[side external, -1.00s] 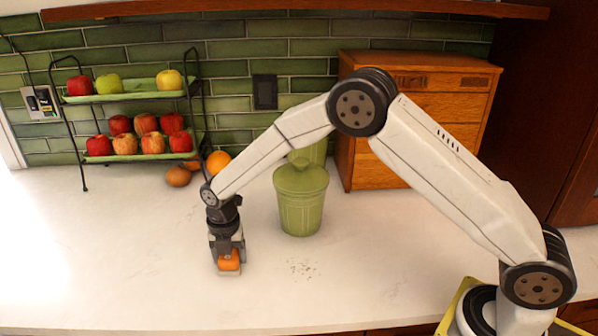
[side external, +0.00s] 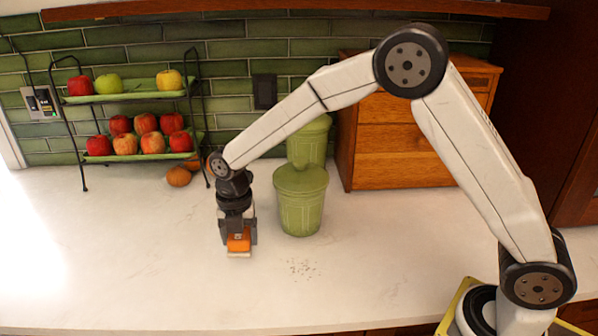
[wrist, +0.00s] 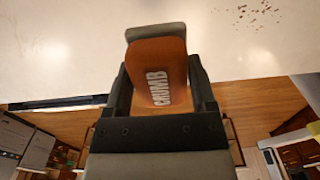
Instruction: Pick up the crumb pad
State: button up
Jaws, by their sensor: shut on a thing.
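The crumb pad (side external: 239,243) is an orange block with a pale base. In the wrist view the crumb pad (wrist: 158,72) shows the word CRUMB on its orange face and a grey-white layer at its far end. My gripper (side external: 238,238) is shut on it, with one dark finger on each side. The gripper points down over the white counter, left of the front green canister. The pad's pale underside is close to the counter; I cannot tell for sure how large the gap is. My gripper also shows in the wrist view (wrist: 160,95).
Scattered crumbs (side external: 303,268) lie on the counter (side external: 130,265) to the right of the pad. Green lidded canisters (side external: 301,205) stand behind them. A two-tier fruit rack (side external: 130,98) and a wooden drawer box (side external: 400,150) are at the back. The front left counter is clear.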

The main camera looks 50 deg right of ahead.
jog(key=s+d+r, duration=0.2)
jog(key=s+r, duration=0.3)
jog(key=s, duration=0.5)
jog(key=shift+r, duration=0.2)
dwell(0.3)
jog(key=o, duration=0.5)
jog(key=c, duration=0.4)
jog(key=shift+w+d+f+m, duration=0.4)
jog(key=shift+w+f+m, duration=0.45)
jog(key=shift+m, duration=0.65)
jog(key=shift+w+d+f+m, duration=0.4)
jog(key=shift+w+f+m, duration=0.4)
jog(key=shift+m, duration=0.7)
jog(key=shift+w+d+f+m, duration=0.4)
jog(key=shift+w+f+m, duration=0.45)
jog(key=shift+m, duration=0.65)
